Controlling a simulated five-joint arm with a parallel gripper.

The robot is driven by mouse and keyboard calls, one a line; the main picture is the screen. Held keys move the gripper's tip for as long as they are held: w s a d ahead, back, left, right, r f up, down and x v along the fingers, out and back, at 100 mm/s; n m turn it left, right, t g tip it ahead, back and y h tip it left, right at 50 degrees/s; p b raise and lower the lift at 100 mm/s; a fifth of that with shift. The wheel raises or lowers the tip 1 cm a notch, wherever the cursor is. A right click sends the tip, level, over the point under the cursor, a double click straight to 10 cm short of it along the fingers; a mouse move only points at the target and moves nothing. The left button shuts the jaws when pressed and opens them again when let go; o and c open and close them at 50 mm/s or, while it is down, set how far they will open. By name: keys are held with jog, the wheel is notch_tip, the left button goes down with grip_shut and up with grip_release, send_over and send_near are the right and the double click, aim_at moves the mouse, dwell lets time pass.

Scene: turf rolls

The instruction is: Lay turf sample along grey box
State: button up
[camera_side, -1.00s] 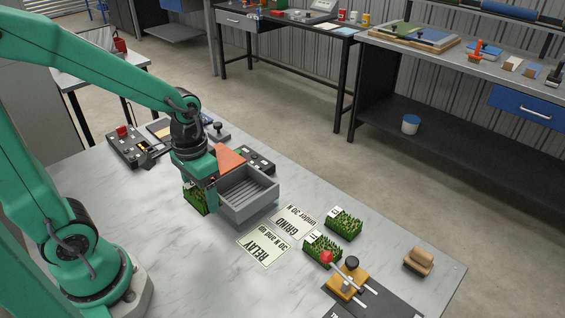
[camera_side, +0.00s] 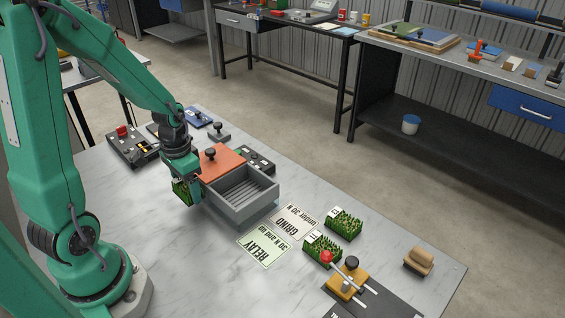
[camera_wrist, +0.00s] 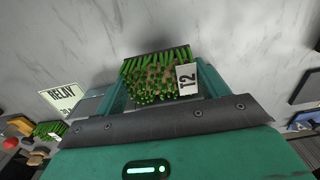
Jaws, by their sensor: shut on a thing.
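My gripper (camera_side: 190,188) is shut on a green turf sample (camera_side: 180,193) at the left side of the grey box. The side view shows only part of this sample, as the gripper hides the rest. In the wrist view the sample (camera_wrist: 150,82) sits between both fingers, with a white tag reading T2. The grey box (camera_side: 240,213) is open, with a ribbed inside that looks empty. I cannot tell whether the sample touches the table or the box.
Two more tagged turf samples (camera_side: 343,224) (camera_side: 322,249) stand right of the RELAY card (camera_side: 263,247) and GRIND card (camera_side: 295,222). A red-knobbed lever device (camera_side: 347,282) and a brown block (camera_side: 419,261) lie further right. A control box (camera_side: 132,145) stands behind left. The front table is clear.

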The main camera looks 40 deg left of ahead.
jog(key=shift+a+f, duration=0.1)
jog(key=shift+a, duration=0.15)
jog(key=shift+f, duration=0.1)
jog(key=shift+f, duration=1.9)
jog(key=shift+f, duration=0.2)
jog(key=o, duration=1)
jog(key=shift+r, duration=0.2)
jog(key=shift+r, duration=6)
